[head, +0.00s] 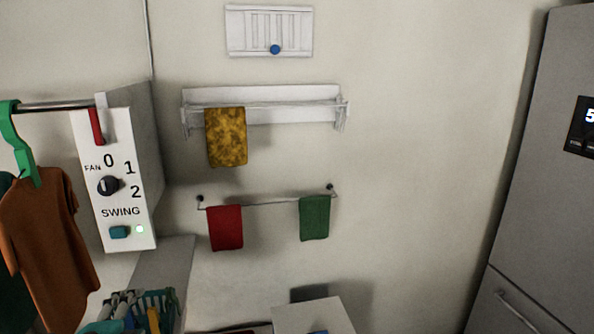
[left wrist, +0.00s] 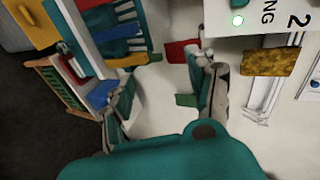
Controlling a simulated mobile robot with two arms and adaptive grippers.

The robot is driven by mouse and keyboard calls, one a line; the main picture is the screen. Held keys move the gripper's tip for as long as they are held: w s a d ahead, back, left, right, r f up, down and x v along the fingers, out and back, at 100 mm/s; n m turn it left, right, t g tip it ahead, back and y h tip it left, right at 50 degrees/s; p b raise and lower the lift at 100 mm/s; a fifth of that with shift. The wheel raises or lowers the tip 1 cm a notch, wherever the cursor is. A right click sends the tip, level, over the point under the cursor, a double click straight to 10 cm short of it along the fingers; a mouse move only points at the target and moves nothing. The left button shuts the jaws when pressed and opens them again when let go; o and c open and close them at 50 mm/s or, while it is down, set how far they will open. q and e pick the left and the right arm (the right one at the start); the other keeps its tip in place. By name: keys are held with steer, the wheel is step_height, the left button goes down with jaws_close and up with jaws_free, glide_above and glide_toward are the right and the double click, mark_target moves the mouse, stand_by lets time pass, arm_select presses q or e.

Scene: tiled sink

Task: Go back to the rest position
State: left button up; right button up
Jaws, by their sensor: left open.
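My left gripper (head: 122,302) shows at the bottom left of the head view, in front of a teal basket (head: 170,299). In the left wrist view my left gripper (left wrist: 161,72) has its two grey fingers spread wide, with a teal palm below them. Only pale wall and part of a green cloth show between the fingers, and nothing is held. My right gripper is in neither view.
A white control box (head: 115,180) and an orange shirt (head: 50,230) hang at the left. A mustard towel (head: 226,137), red cloth (head: 225,228) and green cloth (head: 314,218) hang on wall racks. A grey fridge (head: 540,160) stands at the right.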

arm_select(q)
steer(key=s+d+f+n+g+h, duration=0.1)
steer(key=s+d+f+n+g, duration=0.25)
steer(key=s+f, duration=0.4)
steer(key=s+d+f+n+g+h, duration=0.1)
steer(key=s+d+f+n+g, duration=0.2)
steer(key=s+f+n, duration=0.35)
steer(key=s+d+f+n+g+h, duration=0.1)
steer(key=s+d+f+n+g, duration=0.2)
steer(key=s+f, duration=0.65)
step_height(320, 180, down, 29)
steer(key=g+b, duration=0.1)
steer(key=g, duration=0.1)
steer(key=s+a+f+b, duration=0.1)
steer(key=s+a+f, duration=0.2)
steer(key=s+f, duration=1.4)
steer(key=shift+a+f+g+y, duration=0.2)
steer(key=shift+f+g+y, duration=0.1)
steer(key=shift+g, duration=0.05)
